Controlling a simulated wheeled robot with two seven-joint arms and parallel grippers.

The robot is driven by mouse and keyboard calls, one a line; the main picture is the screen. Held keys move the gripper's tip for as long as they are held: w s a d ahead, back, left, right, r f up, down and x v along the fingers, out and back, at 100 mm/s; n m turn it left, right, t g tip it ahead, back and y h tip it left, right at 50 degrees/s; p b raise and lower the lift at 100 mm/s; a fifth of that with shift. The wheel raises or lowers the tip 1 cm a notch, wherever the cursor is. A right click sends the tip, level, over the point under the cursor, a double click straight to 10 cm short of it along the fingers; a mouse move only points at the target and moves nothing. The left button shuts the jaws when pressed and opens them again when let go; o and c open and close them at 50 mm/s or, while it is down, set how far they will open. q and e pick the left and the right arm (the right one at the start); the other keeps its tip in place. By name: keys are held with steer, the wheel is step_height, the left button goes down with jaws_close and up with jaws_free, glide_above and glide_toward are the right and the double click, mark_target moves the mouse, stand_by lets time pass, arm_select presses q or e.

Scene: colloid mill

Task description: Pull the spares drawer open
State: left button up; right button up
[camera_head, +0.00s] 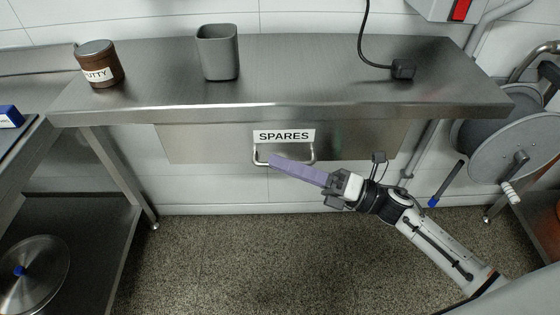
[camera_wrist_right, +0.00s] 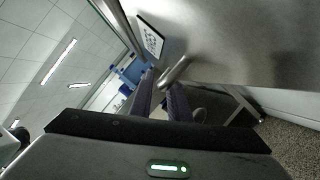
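The spares drawer (camera_head: 215,146) is a steel front under the table, with a white SPARES label (camera_head: 284,136). It looks closed. Its bent metal handle (camera_head: 313,152) hangs below the label. My right gripper (camera_head: 270,158) reaches in from the right, its purple fingers lying across the handle bar. In the right wrist view the two fingers (camera_wrist_right: 161,88) are close together with a narrow gap, and the handle (camera_wrist_right: 178,69) passes between their tips. They appear shut on it, though the contact is partly hidden. My left gripper is not in view.
The steel table (camera_head: 300,80) carries a brown putty jar (camera_head: 99,65), a grey cup (camera_head: 218,52) and a black plug (camera_head: 403,68) on a cable. The floor before the drawer is clear.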

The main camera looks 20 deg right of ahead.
steer(key=shift+w+a+r, duration=0.1)
steer(key=shift+w+a, duration=0.2)
steer(key=shift+a, duration=0.1)
steer(key=shift+c, duration=0.3)
jaws_close()
stand_by(0.9)
